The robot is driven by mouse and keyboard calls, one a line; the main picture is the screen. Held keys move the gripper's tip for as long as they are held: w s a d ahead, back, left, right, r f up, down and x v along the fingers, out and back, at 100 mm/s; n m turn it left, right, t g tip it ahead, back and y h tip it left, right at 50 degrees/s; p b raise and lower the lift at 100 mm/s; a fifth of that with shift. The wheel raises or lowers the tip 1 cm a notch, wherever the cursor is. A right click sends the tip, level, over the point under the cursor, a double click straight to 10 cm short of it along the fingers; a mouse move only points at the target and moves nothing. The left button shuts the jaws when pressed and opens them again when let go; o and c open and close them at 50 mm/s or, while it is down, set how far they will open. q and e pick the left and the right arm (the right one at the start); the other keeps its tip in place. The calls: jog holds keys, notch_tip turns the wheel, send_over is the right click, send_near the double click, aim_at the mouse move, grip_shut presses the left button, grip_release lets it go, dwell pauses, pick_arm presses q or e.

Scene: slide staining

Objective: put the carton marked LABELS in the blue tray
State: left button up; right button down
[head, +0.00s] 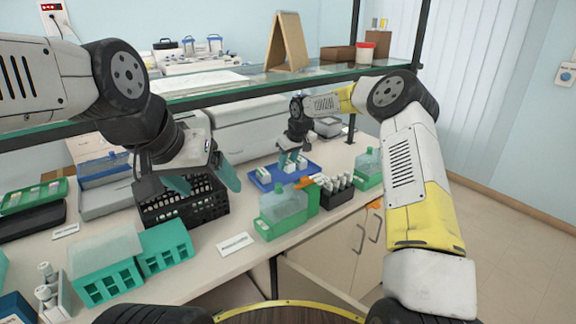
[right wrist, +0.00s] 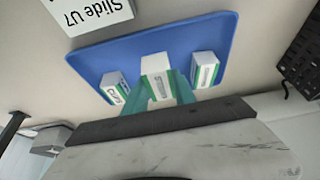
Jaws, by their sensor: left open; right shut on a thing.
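The blue tray (head: 283,186) lies on the bench below the glass shelf and also shows in the right wrist view (right wrist: 212,32). Three small white cartons with green bands are at the tray: a left one (right wrist: 113,88), a middle one (right wrist: 157,66) and a right one (right wrist: 205,69). My right gripper (right wrist: 158,92) is shut on the middle carton, over the tray; I cannot tell whether that carton touches the tray floor. Its print is too small to read as LABELS. In the head view my right gripper (head: 291,160) points down at the tray. My left gripper (head: 204,181) is open and empty above a black rack.
The black rack (head: 185,212) holds many vials. Green bottle holders (head: 285,217) and a small dark tube rack (head: 337,196) stand in front of the tray. A white printed card (right wrist: 88,12) lies beside it. The glass shelf (head: 330,72) crosses above.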

aim_at(288, 168)
jog(key=shift+w+d, duration=0.25)
jog(key=shift+w, duration=0.25)
jog(key=shift+f, duration=1.75)
jog(key=shift+f, duration=0.2)
jog(key=c, duration=1)
grip_release()
jog(key=shift+r, duration=0.25)
jog(key=s+r, duration=0.1)
jog(key=s+d+r, duration=0.1)
jog(key=shift+d+r, duration=0.2)
jog(key=shift+r, duration=0.2)
jog(key=s+d, duration=0.2)
jog(key=s, duration=0.1)
jog(key=s+d, duration=0.2)
jog(key=s, duration=0.1)
jog(key=s+d, duration=0.2)
jog(key=s, duration=0.1)
jog(key=shift+d+f, duration=0.1)
